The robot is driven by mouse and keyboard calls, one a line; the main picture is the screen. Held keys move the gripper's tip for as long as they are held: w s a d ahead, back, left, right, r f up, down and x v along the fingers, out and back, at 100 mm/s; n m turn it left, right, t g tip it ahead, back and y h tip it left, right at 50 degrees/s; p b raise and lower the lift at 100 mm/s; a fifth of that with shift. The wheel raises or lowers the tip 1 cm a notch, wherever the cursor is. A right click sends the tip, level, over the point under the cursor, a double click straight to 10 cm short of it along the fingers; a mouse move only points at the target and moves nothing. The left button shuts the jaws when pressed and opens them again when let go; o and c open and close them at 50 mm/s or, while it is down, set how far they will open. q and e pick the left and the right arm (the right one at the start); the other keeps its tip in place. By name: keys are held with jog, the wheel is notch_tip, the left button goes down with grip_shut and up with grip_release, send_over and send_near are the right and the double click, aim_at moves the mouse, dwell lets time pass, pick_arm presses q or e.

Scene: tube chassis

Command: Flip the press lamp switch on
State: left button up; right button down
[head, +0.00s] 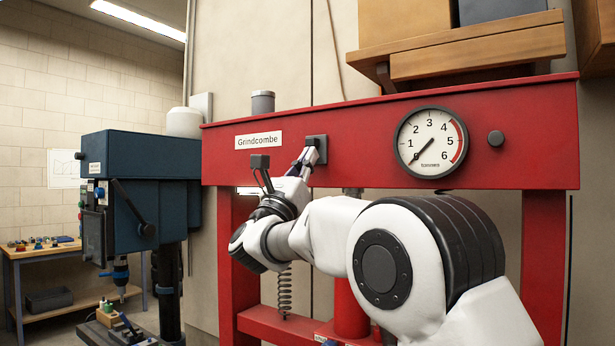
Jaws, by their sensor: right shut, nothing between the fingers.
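The red press (375,110) stands in front of me, with a white "Grindcombe" label (259,140) on its top beam. A small dark switch plate (322,143) is on the beam just right of the label. My right gripper (309,152) is shut and empty, with its fingertips at the switch plate. The fingertips cover part of the plate, so I cannot tell the switch's position or whether they touch it. A lamp is not clearly in view. My left gripper is not in view.
A round pressure gauge (430,142) and a black knob (495,138) sit on the beam to the right.

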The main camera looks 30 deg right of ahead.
jog(key=shift+r, duration=0.15)
notch_tip(320, 180, down, 5)
jog(key=b, duration=0.5)
jog(key=shift+d+r+b, duration=0.1)
jog(key=shift+d+b, duration=0.05)
jog(key=shift+b, duration=0.15)
jog(key=b+v, duration=0.3)
jog(key=v, duration=0.6)
jog(key=shift+a+b, duration=0.4)
jog(key=shift+a, duration=0.05)
